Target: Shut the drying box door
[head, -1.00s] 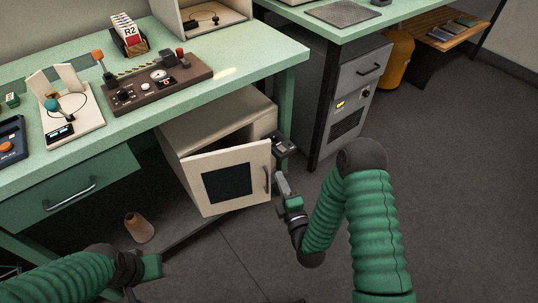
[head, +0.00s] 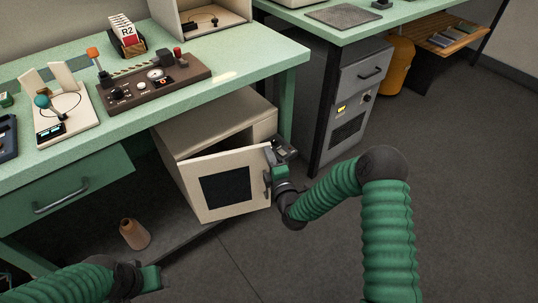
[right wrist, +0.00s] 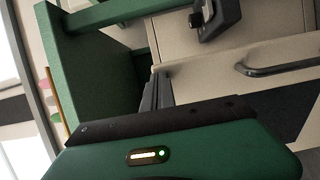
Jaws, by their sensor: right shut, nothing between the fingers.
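The drying box (head: 225,122) is a cream cabinet under the green bench. Its door (head: 240,165) has a dark window (head: 228,190) and stands ajar, with a dark gap above its top edge. My right gripper (head: 269,178) is shut and empty at the door's free right edge, beside the handle; I cannot tell whether it touches. In the right wrist view its fingers (right wrist: 157,92) point at the cream panel, left of the dark bar handle (right wrist: 272,70). My left gripper (head: 150,278) is low at the left; its fingers cannot be made out.
A dark bracket-like part (head: 285,147) sits by the box's right side, close to my right gripper. A grey cabinet (head: 345,110) stands to the right. The floor in front is clear.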

